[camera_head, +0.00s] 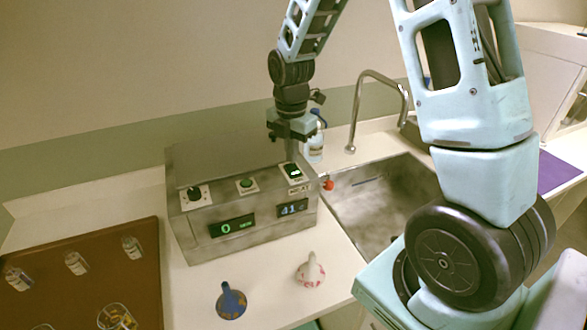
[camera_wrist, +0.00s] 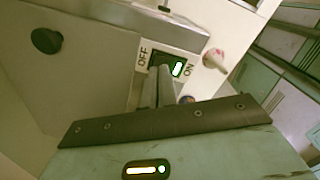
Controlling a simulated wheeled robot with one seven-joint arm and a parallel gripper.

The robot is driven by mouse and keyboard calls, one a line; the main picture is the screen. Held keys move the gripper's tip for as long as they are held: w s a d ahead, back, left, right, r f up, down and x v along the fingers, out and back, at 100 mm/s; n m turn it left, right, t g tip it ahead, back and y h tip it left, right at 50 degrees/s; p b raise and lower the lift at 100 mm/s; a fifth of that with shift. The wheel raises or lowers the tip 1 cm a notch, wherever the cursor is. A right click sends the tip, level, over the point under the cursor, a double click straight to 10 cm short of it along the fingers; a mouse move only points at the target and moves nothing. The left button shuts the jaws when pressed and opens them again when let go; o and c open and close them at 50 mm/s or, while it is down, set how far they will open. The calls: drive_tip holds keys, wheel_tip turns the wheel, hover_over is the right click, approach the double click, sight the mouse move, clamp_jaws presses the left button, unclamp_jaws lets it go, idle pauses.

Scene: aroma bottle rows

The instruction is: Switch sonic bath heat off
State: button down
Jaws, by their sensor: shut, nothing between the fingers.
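The sonic bath (camera_head: 240,211) is a grey metal box on the counter. Its heat switch (camera_head: 293,172) is a black rocker on the right of the top, above a blue display (camera_head: 292,208) reading about 41 c. In the wrist view the rocker (camera_wrist: 167,66) sits between OFF and ON labels, with a green light lit on the ON side. My gripper (camera_head: 291,157) points down at the switch from above.
The bath also carries a black knob (camera_head: 195,193), a green button (camera_head: 246,184) and a green display (camera_head: 232,226). A sink (camera_head: 385,195) lies to the right. A brown tray (camera_head: 85,250) holds bottles at left.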

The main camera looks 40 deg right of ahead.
sight(292, 166)
drive_tip(key=shift+f+b, duration=0.5)
drive_tip(key=shift+f, duration=0.35)
idle(0.3)
wheel_tip(292, 166, up, 7)
drive_tip(key=p, duration=0.6)
drive_tip(key=shift+r, duration=0.1)
idle(0.9)
